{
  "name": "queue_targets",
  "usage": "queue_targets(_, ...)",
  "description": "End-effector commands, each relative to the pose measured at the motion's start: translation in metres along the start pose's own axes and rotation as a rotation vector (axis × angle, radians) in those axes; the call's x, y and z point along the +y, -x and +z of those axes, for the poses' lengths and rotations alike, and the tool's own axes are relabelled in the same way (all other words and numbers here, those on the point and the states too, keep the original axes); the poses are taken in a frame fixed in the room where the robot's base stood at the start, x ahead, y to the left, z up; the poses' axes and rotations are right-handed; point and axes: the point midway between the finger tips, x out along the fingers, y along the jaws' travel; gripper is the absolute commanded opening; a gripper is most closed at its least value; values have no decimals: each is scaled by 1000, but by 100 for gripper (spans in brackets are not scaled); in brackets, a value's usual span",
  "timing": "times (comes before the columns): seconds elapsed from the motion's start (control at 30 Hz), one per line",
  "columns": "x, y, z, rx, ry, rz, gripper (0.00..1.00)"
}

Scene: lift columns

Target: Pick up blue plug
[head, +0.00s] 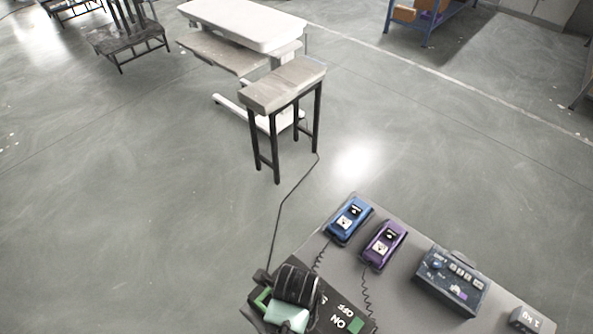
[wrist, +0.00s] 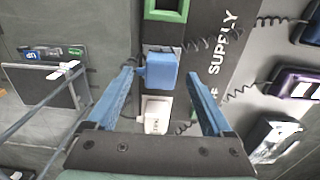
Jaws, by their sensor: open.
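The blue plug (wrist: 163,70) is a small block at the middle of the wrist view, on a dark panel (wrist: 222,62) lettered "SUPPLY". My gripper (wrist: 160,74) is open, with one blue finger on each side of the plug. I cannot tell whether either finger touches it. A white labelled block (wrist: 156,116) shows just below the plug. In the head view I cannot make out the blue plug. A dark rounded part, probably of my arm, covers part of the panel (head: 335,308) there.
A blue handset (head: 349,219) and a purple handset (head: 384,243) with coiled cords lie on the grey table (head: 399,282). A button box (head: 452,281) stands to their right. A small table (head: 284,85) and a white-topped table (head: 243,24) stand beyond. Open floor lies left.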

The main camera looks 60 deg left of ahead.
Motion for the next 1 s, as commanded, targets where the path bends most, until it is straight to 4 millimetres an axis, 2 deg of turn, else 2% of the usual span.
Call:
queue_targets(0.2,1,-22,0,0,0,1,85)
queue_targets(0.47,0,-24,0,-1,0,-1,85)
queue_targets(0.9,0,-24,0,-1,0,-1,6)
queue_targets(0.93,0,-24,0,-1,0,-1,1)
queue_targets(1.0,0,-23,0,-1,0,-1,0)
